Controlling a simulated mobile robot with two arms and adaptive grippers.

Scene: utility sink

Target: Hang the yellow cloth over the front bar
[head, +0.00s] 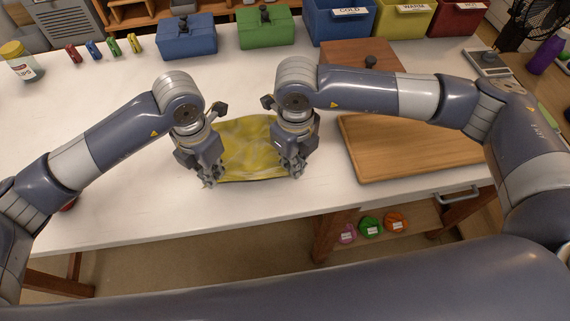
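The yellow cloth (252,150) is spread between my two grippers near the front edge of the white table, with a wavy, patterned surface. My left gripper (211,181) points down at the cloth's left edge, by its near left corner. My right gripper (293,171) points down at its right edge, by the near right corner. The fingers overlap the cloth's edges in the view, so I cannot tell whether they are shut on it. A short metal bar (458,194) is fixed to the table's front, right of the cloth.
A wooden board (410,150) lies right of the cloth, with a brown box (350,54) behind it. Blue (187,38) and green (264,27) boxes and labelled bins (340,25) stand at the back. The white table (110,130) is mostly clear on the left.

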